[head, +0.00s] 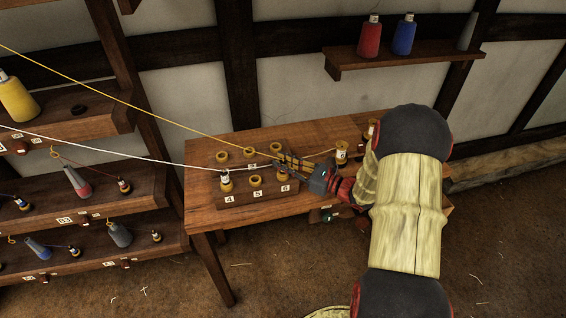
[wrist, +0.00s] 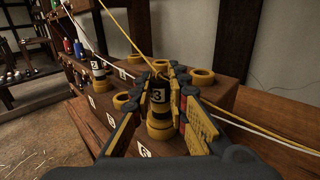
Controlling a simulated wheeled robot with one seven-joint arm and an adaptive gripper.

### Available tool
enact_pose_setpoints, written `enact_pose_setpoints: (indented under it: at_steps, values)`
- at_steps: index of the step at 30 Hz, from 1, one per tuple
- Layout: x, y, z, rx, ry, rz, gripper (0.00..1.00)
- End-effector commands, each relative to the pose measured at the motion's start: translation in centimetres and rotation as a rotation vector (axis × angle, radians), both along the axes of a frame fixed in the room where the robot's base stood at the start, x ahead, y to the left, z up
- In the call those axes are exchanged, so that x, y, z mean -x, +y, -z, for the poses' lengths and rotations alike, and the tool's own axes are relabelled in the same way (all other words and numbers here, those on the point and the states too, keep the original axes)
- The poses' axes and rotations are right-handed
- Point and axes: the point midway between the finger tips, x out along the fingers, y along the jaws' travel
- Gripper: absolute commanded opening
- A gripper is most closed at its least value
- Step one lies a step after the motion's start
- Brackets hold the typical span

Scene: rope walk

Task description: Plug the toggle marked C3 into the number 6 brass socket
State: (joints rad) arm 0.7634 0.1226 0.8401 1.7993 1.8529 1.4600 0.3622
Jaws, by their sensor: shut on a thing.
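In the head view my gripper (head: 288,161) hides most of the number 6 socket, above the 6 plate (head: 285,189). The number 5 socket (head: 255,181) is empty.
Another toggle (head: 226,182) stands in the number 4 socket. The back-row sockets (head: 221,156) look empty. Two brass-coloured pieces (head: 341,152) stand on the table at right.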

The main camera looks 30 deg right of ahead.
Motion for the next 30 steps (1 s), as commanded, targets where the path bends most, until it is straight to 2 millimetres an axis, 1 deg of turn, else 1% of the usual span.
enact_pose_setpoints:
  at_steps: [2,3,7,17,30]
  values:
    - [0.0,0.0,0.2,0.0,0.0,0.0,0.0]
    - [0.0,0.0,0.2,0.0,0.0,0.0,0.16]
    - [0.0,0.0,0.1,0.0,0.0,0.0,0.23]
    - [0.2,-0.1,0.1,0.0,0.0,0.001,0.23]
    - [2.9,-1.6,0.1,0.0,0.0,0.001,0.23]
